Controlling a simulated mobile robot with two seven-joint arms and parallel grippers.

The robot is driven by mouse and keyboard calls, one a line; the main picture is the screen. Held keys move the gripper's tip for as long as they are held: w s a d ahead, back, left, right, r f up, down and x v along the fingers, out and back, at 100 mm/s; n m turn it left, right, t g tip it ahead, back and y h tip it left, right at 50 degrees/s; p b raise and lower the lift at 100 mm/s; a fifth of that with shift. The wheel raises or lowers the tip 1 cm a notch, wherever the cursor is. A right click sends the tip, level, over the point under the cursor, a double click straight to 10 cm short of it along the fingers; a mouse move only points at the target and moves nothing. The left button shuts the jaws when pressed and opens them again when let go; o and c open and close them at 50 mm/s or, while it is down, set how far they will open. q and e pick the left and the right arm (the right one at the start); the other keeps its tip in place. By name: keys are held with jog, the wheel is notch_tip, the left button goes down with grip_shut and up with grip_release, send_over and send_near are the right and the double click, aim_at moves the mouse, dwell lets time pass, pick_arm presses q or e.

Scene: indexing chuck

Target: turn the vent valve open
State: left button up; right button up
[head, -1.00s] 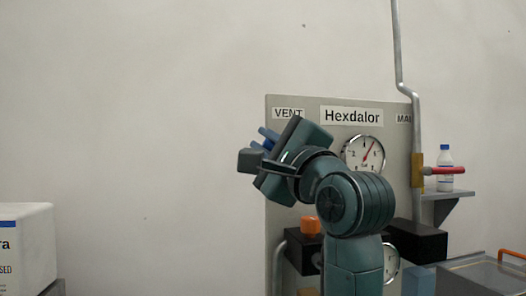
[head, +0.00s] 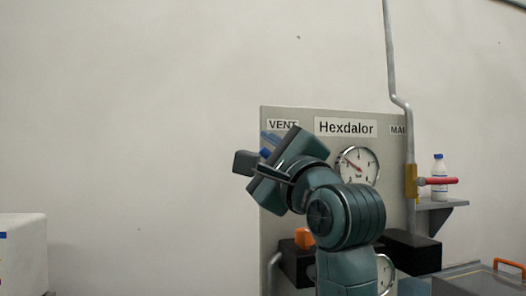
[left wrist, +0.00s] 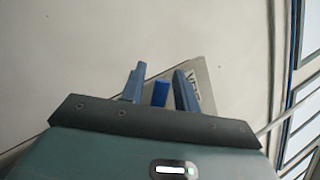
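The vent valve's bright blue handle (left wrist: 160,93) shows between the two grey-blue fingers of my left gripper (left wrist: 159,86) in the left wrist view. Narrow gaps show on both sides of it, so the fingers look open around it, not closed on it. In the head view my left gripper (head: 256,150) is at the panel's upper left, just below the VENT label (head: 283,125). A bit of the blue handle (head: 265,153) shows there; the valve body is hidden behind my gripper. My right gripper is not in view.
The grey Hexdalor panel (head: 390,150) carries a round gauge (head: 355,166), its needle pointing up-left. An orange knob (head: 304,237) sits lower. To the right are a pipe with a red lever (head: 438,181) and a shelf with a bottle (head: 438,166). A white box (head: 22,250) stands left.

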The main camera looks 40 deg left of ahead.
pick_arm(q)
jog(key=shift+o, duration=0.2)
